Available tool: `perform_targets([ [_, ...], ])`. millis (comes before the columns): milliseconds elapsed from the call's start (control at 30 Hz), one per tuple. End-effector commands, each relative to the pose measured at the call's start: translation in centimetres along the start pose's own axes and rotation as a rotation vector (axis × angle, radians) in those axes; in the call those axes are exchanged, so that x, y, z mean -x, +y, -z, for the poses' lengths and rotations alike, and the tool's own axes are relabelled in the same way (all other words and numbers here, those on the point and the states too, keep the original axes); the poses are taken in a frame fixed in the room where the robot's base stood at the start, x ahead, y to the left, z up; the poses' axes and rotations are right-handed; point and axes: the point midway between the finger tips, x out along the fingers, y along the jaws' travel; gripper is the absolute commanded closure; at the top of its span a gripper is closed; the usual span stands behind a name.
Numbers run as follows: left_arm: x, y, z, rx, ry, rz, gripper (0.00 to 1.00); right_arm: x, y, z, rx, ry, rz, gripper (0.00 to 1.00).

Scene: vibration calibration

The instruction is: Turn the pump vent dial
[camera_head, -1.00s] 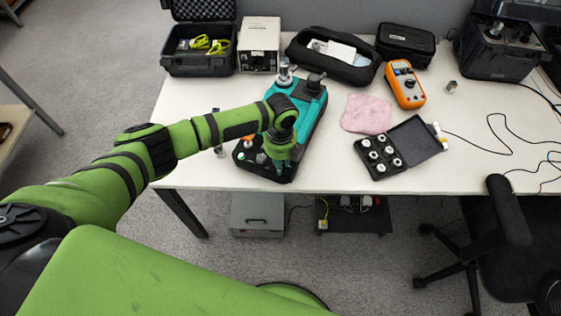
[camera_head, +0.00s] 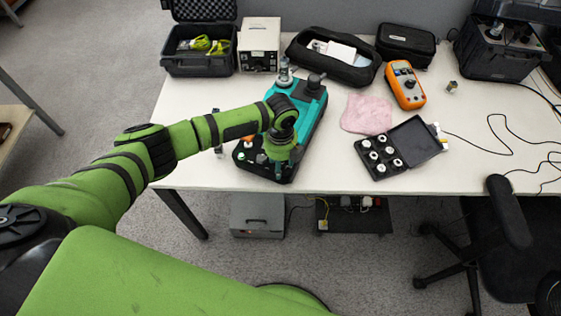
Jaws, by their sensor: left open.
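The pump (camera_head: 309,108) is a teal and black unit on the white table, left of the middle. Its black front panel (camera_head: 245,158) carries small knobs, one of them orange-red and one pale. My left gripper (camera_head: 279,172) points down over the right part of this panel, and my wrist and forearm cover part of the pump. The gripper is open, but its fingertips are small and hard to make out. The vent dial cannot be picked out with certainty; it may be hidden under the gripper. My right gripper is not in view.
A black case of white-capped pieces (camera_head: 404,159), a pink cloth (camera_head: 367,114) and an orange multimeter (camera_head: 405,84) lie right of the pump. A beige box (camera_head: 259,45) and open black cases stand along the back.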

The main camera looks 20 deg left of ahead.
Motion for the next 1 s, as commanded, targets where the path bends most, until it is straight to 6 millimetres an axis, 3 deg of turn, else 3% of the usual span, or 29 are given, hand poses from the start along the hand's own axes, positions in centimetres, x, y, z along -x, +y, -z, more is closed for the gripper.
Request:
perform_targets([
  [167,1.6,-0.1,-0.1,0.000,-0.002,0.004,0.51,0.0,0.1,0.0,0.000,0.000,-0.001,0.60],
  [600,10.2,0.0,-0.1,0.000,-0.002,0.002,0.51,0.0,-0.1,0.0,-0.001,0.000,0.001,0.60],
  [800,11.8,0.0,0.0,-0.001,0.000,0.000,0.51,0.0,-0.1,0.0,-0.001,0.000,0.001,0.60],
  [1000,12.0,0.0,0.0,0.000,0.000,-0.001,0.51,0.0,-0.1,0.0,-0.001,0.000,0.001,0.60],
])
